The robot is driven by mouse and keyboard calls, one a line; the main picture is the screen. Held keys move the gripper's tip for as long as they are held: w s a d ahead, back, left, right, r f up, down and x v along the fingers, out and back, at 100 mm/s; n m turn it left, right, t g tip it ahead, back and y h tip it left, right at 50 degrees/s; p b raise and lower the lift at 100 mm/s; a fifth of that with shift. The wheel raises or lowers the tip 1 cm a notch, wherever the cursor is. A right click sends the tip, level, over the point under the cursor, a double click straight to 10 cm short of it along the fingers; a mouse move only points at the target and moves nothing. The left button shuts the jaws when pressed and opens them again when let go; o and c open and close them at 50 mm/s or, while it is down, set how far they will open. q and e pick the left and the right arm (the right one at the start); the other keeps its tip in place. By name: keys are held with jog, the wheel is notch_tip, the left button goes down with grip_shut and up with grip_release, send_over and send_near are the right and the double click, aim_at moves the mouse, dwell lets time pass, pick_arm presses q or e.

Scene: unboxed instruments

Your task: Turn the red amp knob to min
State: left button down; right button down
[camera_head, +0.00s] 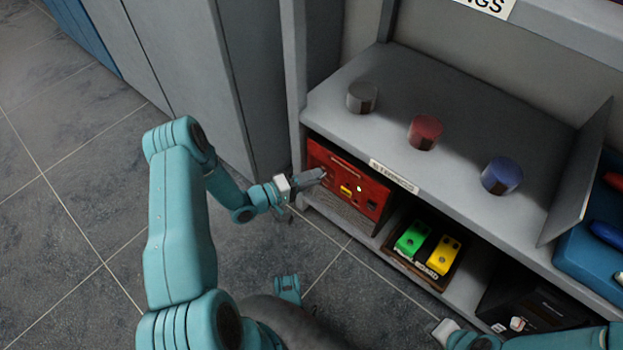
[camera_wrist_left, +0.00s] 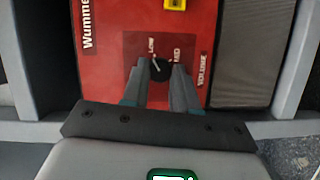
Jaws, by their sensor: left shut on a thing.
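The red amp (camera_head: 344,185) sits on the lower shelf at its left end; its red front also fills much of the left wrist view (camera_wrist_left: 112,45). My left gripper (camera_head: 322,175) reaches the amp front from the left. In the left wrist view its two fingers (camera_wrist_left: 158,70) are closed around the sides of a small dark knob (camera_wrist_left: 157,64) with a white pointer line. The pointer tilts toward the LOW side. My right wrist shows at the bottom edge; its fingers are out of the picture.
Grey, red and blue cylinders (camera_head: 362,97) stand on the shelf (camera_head: 447,108) above. A green pedal (camera_head: 411,239) and a yellow pedal (camera_head: 443,255) lie right of the amp. A black box (camera_head: 535,305) is farther right. The floor left is clear.

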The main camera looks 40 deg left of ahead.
pick_arm(q)
jog(key=n+t, duration=0.1)
jog(key=n, duration=0.3)
jog(key=n+t, duration=0.2)
jog(key=n, duration=0.2)
jog(key=n+t, duration=0.1)
jog(key=n, duration=0.3)
jog(key=shift+d+f+t, duration=0.15)
jog(key=shift+f+t, duration=0.15)
jog(key=shift+f, duration=0.1)
jog(key=shift+n+y, duration=0.4)
jog(key=c, duration=0.9)
grip_release()
jog(key=shift+o, duration=0.2)
jog(key=p+v, duration=0.2)
jog(key=v, duration=1.4)
jog(key=shift+p, duration=0.35)
pick_arm(e)
jog(key=shift+s+a+r+g, duration=0.1)
jog(key=shift+s+r+g, duration=0.1)
jog(key=shift+s+r, duration=0.4)
jog(key=shift+s+a+r+g, duration=0.1)
jog(key=shift+s+r+g, duration=0.2)
jog(key=shift+r, duration=0.35)
